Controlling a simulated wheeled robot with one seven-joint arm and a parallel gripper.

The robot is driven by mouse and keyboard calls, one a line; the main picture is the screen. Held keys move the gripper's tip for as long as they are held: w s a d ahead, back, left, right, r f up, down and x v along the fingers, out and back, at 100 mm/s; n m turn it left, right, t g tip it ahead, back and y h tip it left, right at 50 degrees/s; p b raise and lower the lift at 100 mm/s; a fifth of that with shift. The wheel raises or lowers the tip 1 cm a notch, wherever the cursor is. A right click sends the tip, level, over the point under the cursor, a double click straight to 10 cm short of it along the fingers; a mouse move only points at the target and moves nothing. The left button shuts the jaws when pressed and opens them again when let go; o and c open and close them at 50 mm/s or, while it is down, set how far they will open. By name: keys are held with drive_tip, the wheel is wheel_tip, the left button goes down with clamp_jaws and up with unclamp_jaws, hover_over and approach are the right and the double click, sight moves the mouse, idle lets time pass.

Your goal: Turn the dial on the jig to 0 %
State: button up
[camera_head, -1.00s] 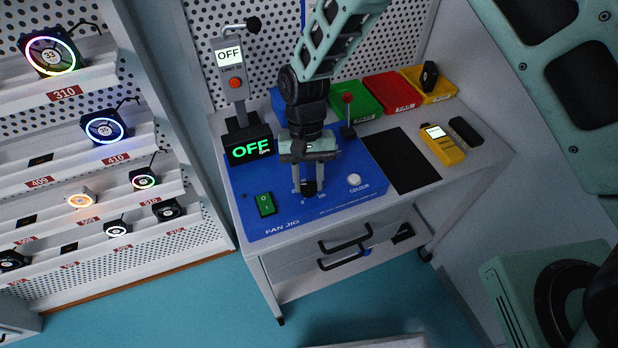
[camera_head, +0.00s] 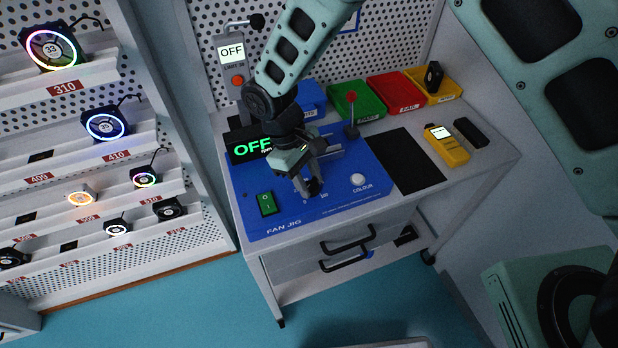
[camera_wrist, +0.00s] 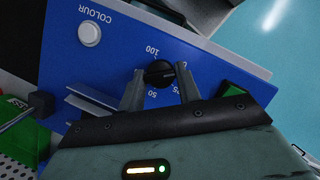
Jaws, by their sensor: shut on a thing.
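The blue fan jig panel (camera_head: 340,208) lies on the bench, with a black dial (camera_wrist: 158,74) near its front edge. My gripper (camera_wrist: 160,70) is shut on the dial, one finger on each side, as the wrist view shows. In the head view my gripper (camera_head: 308,187) comes down on the dial at a slant and partly hides it. Scale marks 100 and 50 show around the dial; other marks are partly covered by the fingers. I cannot tell surely where the dial's pointer stands. The jig's green display (camera_head: 248,150) reads OFF, partly behind my arm.
A green rocker switch (camera_head: 267,203) is left of the dial and a white colour button (camera_head: 358,179) right of it. A red-tipped lever (camera_head: 351,115) stands behind. Green, red and yellow bins line the back. A yellow meter (camera_head: 446,145) lies at right beside a black mat (camera_head: 403,160).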

drive_tip(key=shift+n+t, duration=0.3)
drive_tip(key=shift+n, duration=0.5)
drive_tip(key=o, duration=1)
drive_tip(key=shift+c, duration=0.2)
drive_tip(key=shift+r, duration=0.1)
drive_tip(key=b+v, duration=0.3)
drive_tip(key=v, duration=1.4)
drive_tip(key=shift+a, duration=0.35)
drive_tip(key=shift+s, duration=0.1)
